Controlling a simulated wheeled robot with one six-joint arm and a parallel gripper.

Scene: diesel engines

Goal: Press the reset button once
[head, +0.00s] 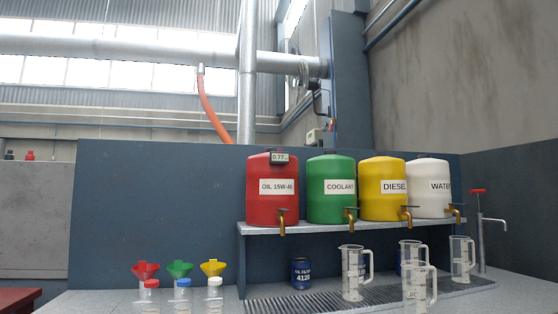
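I cannot make out a reset button with certainty in the head view. A small digital display (279,158) reading about 0.77 sits at the top front of the red oil drum (262,205); no button on it can be told at this size. A small pale box (314,136) with a tiny red spot shows behind the drums near the blue column; its details are too small to tell. My gripper is not in view.
Green coolant (330,206), yellow diesel (380,206) and white water (430,204) drums share a shelf (300,229) with brass taps. Below stand clear jugs (352,280) and a blue oil filter (300,273). Funnels (179,269) and capped bottles (183,297) stand left. A red-handled pump (481,235) stands right.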

